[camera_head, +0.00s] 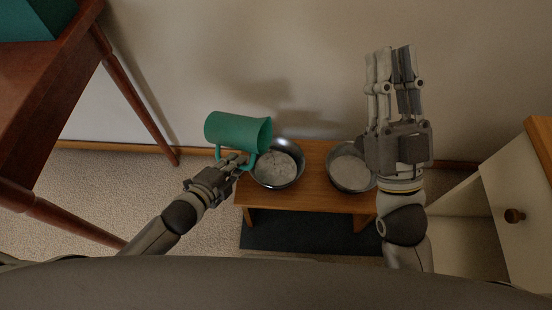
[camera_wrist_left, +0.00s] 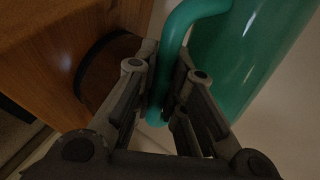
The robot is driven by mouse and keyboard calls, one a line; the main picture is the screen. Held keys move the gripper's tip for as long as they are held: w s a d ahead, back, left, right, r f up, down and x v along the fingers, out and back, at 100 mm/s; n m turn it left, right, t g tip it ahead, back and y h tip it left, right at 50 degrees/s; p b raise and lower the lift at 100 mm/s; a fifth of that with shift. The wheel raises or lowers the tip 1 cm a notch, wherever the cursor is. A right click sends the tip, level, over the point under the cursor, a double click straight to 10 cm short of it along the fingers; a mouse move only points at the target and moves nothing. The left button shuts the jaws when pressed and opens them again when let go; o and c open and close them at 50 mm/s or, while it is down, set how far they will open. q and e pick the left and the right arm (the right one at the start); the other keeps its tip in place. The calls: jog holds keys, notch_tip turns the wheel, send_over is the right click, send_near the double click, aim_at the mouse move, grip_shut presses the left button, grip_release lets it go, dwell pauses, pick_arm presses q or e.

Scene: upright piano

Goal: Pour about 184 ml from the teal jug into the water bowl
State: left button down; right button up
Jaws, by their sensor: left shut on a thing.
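The teal jug (camera_head: 232,131) is tipped nearly onto its side, with its mouth to the right, close to and above the left metal bowl (camera_head: 298,176). My left gripper (camera_head: 240,163) is shut on the jug's handle, which also shows between the fingers in the left wrist view (camera_wrist_left: 175,50). The left bowl has pale, mottled contents; a second metal bowl (camera_head: 349,172) to its right looks pale grey inside. I cannot tell which one is the water bowl. No stream is visible at the jug's mouth. My right gripper (camera_head: 393,50) is raised at the right, apparently empty.
Both bowls sit in a low wooden stand (camera_head: 313,199) by the wall, above a dark mat (camera_head: 300,236). A reddish wooden table (camera_head: 45,75) stands at left. A pale cabinet with a round knob (camera_head: 514,215) stands at right.

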pick_arm(q)
jog(key=shift+r, duration=0.15)
pick_arm(e)
jog(key=shift+w+f, duration=0.15)
jog(key=shift+w, duration=0.1)
